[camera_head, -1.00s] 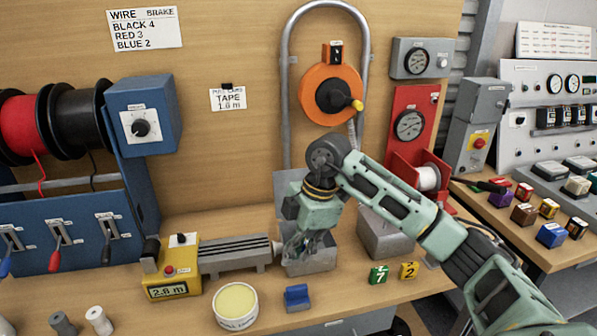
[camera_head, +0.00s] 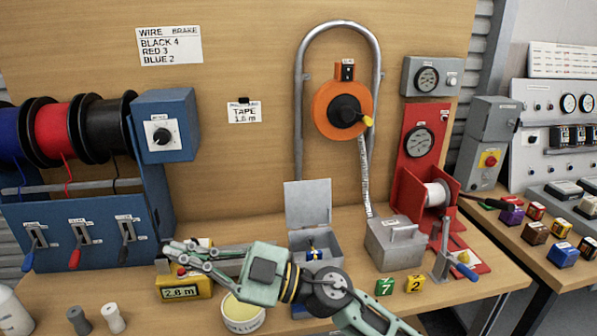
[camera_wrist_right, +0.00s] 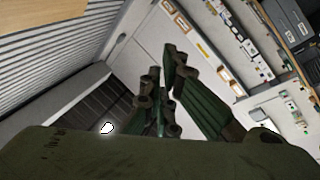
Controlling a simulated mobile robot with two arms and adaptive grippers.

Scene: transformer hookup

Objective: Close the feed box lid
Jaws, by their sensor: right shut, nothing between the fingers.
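A small grey metal box (camera_head: 327,250) stands on the bench with its hinged lid (camera_head: 308,204) upright at the back; it looks like the feed box. A small blue and yellow item (camera_head: 313,253) shows inside it. My right gripper (camera_head: 174,250) is shut and empty, pointing left over the yellow length meter (camera_head: 184,290), left of the box and apart from the lid. My forearm crosses in front of the box and hides part of its front. In the right wrist view the green fingers (camera_wrist_right: 160,75) hold nothing. My left gripper is not in view.
A grey box with a handle (camera_head: 395,243) stands right of the open box, and a red reel stand (camera_head: 425,150) is beyond it. A tub (camera_head: 243,314) is partly hidden under my arm.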

